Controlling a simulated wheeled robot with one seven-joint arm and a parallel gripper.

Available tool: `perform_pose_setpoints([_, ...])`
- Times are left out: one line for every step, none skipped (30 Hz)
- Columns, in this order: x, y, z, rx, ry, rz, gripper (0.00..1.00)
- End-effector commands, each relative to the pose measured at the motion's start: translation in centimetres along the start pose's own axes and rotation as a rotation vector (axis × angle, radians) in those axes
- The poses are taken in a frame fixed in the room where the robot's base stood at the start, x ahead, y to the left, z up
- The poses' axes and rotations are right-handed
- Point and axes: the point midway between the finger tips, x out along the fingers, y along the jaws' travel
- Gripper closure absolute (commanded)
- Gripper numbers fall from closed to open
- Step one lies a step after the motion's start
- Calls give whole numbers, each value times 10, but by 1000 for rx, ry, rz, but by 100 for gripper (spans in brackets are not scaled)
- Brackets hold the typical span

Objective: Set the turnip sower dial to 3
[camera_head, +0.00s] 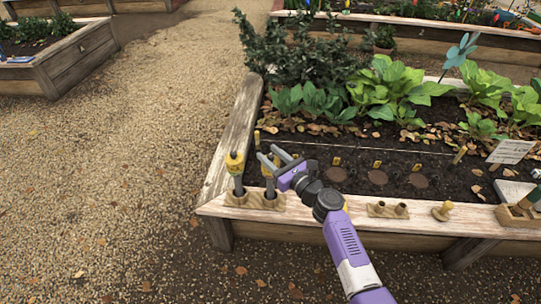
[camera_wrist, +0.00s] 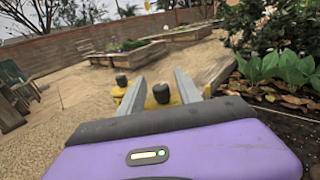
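The left sower (camera_head: 236,164) shows fully in the head view; the right sower (camera_head: 268,180) is partly behind my gripper (camera_head: 266,151). In the wrist view my gripper (camera_wrist: 159,76) is open, and the right sower's dark knob (camera_wrist: 161,92) shows between its two grey fingers. The left sower (camera_wrist: 121,82) shows outside the left finger. I cannot tell contact with the knob. Which sower is for turnips, and the dial settings, are too small to read.
The raised bed's wooden rim (camera_head: 232,140) runs around dark soil with leafy plants (camera_head: 385,90) behind. Round brown patches (camera_head: 377,177) with small yellow tags lie in the soil. A two-hole wooden block (camera_head: 388,209) and a wooden peg (camera_head: 442,210) sit right. Gravel at left is open.

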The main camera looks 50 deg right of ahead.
Motion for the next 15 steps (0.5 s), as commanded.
perform_pose_setpoints([0,0,0,0,0,0,71])
perform_pose_setpoints([0,0,0,0,0,0,77])
perform_pose_setpoints([0,0,0,0,0,0,85])
perform_pose_setpoints([0,0,0,0,0,0,90])
perform_pose_setpoints([0,0,0,0,0,0,96])
perform_pose_setpoints([0,0,0,0,0,0,100])
perform_pose_setpoints([0,0,0,0,0,0,100])
perform_pose_setpoints([0,0,0,0,0,0,100])
perform_pose_setpoints([0,0,0,0,0,0,100])
perform_pose_setpoints([0,0,0,0,0,0,100])
perform_pose_setpoints([0,0,0,0,0,-1,100])
perform_pose_setpoints([0,0,0,0,0,-3,100])
perform_pose_setpoints([0,0,0,0,0,-5,100])
perform_pose_setpoints([0,1,0,0,0,-8,100])
perform_pose_setpoints([0,1,-1,0,0,-15,100])
